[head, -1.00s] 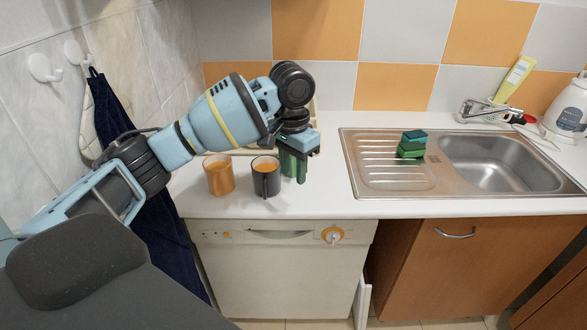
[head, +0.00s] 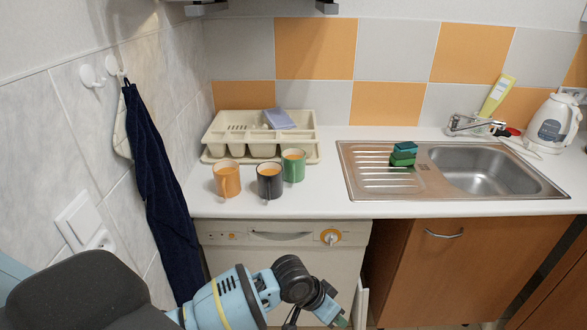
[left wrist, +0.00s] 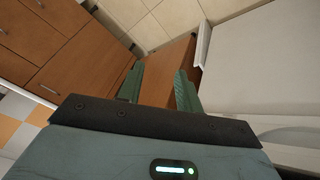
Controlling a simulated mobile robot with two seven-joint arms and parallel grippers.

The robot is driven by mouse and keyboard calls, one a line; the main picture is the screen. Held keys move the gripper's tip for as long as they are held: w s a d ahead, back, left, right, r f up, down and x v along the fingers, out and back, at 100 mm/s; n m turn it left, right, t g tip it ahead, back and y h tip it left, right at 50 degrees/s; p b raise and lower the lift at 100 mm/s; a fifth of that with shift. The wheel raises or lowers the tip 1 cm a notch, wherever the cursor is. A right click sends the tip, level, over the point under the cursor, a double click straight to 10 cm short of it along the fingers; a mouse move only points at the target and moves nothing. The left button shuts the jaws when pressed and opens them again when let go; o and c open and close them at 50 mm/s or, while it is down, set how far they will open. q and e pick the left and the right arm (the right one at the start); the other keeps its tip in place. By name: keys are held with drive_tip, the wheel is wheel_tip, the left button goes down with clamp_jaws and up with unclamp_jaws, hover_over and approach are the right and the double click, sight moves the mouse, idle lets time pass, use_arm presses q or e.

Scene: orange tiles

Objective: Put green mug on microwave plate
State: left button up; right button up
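The green mug (head: 293,166) stands upright on the white counter, behind and to the right of a black mug (head: 269,181). Its contents look orange-brown. My left gripper (head: 338,317) is low in front of the dishwasher, well below the counter and apart from the mug. In the left wrist view my left gripper (left wrist: 160,70) has its two green fingers spread with nothing between them. My right gripper is not in view. No microwave plate can be made out.
An orange mug (head: 227,179) stands left of the black mug. A cream cutlery tray (head: 213,152) lies behind the mugs. The counter between mugs and sink is clear.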

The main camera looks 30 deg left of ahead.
use_arm(q)
drive_tip(key=s+f+n+t, duration=0.25)
drive_tip(key=s+f, duration=0.55)
drive_tip(key=s, duration=0.4)
drive_tip(key=s+a+f+t+y, duration=0.1)
drive_tip(key=s+a, duration=0.1)
drive_tip(key=s, duration=0.5)
drive_tip(key=s+a+f+t+y, duration=0.1)
drive_tip(key=s+a, duration=0.2)
drive_tip(key=s, duration=0.4)
drive_tip(key=shift+a+y, duration=0.15)
drive_tip(key=shift+y, duration=0.25)
drive_tip(key=shift+t, duration=0.25)
